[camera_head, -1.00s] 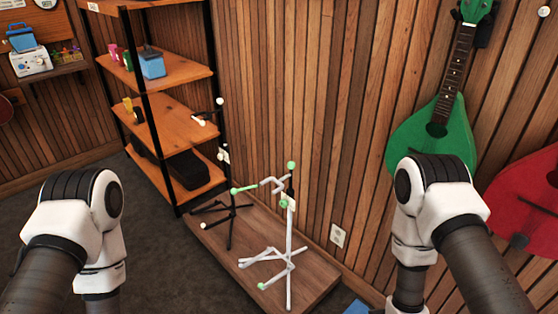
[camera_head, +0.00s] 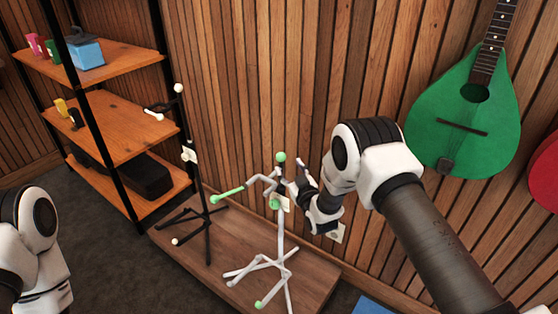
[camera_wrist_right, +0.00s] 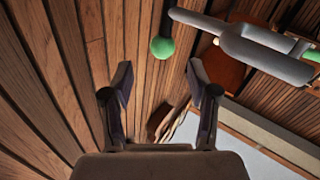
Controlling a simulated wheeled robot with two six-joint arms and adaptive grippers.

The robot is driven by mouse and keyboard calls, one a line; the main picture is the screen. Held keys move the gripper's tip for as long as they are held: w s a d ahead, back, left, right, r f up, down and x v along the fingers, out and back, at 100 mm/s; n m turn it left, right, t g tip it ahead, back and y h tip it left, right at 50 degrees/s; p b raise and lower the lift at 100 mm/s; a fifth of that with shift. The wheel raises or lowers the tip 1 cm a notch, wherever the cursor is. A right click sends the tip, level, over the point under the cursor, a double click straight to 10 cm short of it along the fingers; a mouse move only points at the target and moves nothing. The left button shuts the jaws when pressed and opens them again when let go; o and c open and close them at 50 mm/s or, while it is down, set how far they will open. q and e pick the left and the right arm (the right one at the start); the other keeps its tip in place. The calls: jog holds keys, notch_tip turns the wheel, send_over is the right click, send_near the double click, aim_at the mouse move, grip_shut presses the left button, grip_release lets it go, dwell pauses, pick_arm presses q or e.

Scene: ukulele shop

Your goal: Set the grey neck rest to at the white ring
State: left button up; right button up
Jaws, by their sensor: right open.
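A pale grey stand with green ends (camera_head: 281,240) stands on a low wooden platform. Its grey neck rest (camera_head: 262,180) is near the top of the post, with a green-tipped arm reaching left. In the right wrist view a grey piece, seemingly part of this stand (camera_wrist_right: 265,50), crosses the upper right, and a green ball (camera_wrist_right: 162,47) shows beyond the fingertips. My right gripper (camera_head: 302,176) is just right of the stand's top; the right wrist view shows its fingers (camera_wrist_right: 160,82) apart and empty. I cannot make out a white ring. My left gripper is out of view.
A black stand with white ends (camera_head: 207,220) stands left of the grey one on the platform (camera_head: 225,268). A shelf unit (camera_head: 110,125) is at the left. A green ukulele-like instrument (camera_head: 440,115) hangs on the slatted wall close behind the right arm.

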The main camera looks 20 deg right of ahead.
aim_at(283, 160)
jog(key=w, duration=0.7)
jog(key=shift+w+a+f+b, duration=0.2)
jog(key=shift+a+b, duration=0.1)
jog(key=shift+a, duration=0.1)
jog(key=shift+r, duration=0.1)
grip_shut()
